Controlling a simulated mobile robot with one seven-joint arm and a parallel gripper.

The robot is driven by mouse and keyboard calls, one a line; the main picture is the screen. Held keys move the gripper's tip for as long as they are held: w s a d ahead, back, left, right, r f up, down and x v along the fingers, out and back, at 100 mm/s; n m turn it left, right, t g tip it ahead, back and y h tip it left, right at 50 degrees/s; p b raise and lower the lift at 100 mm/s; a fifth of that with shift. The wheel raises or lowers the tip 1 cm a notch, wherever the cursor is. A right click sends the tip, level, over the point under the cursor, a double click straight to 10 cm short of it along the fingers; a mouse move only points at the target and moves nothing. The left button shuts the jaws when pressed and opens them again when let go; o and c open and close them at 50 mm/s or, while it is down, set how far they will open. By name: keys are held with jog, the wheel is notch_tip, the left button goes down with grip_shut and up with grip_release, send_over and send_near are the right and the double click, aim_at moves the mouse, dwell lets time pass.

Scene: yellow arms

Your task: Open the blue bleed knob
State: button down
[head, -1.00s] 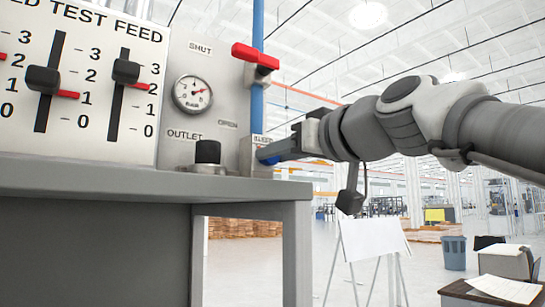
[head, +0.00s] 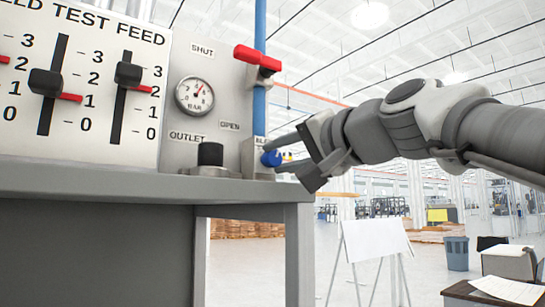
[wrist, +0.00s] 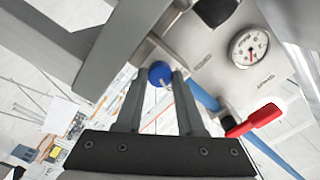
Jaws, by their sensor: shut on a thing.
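The blue bleed knob (head: 271,158) sits on a small metal block at the right end of the bench panel, below the blue pipe. It also shows in the wrist view (wrist: 160,73), between the ends of my two fingers. My gripper (head: 279,160) is shut on the knob, one finger above it and one below in the head view. In the wrist view my gripper (wrist: 160,82) reaches up the picture with a finger on each side of the knob. The contact faces are hidden. The label above the knob is partly covered.
A red lever valve (head: 257,60) is on the blue pipe (head: 259,110) above the knob. A pressure gauge (head: 195,95) and a black outlet knob (head: 210,154) are to the left. The bench edge (head: 150,187) runs below.

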jog(key=shift+m+p, duration=0.4)
jog(key=shift+m, duration=1.5)
jog(key=c, duration=0.5)
grip_release()
jog(key=b+v, duration=0.2)
jog(key=v, duration=1.5)
jog(key=shift+s+d, duration=0.2)
jog(key=shift+f, duration=0.1)
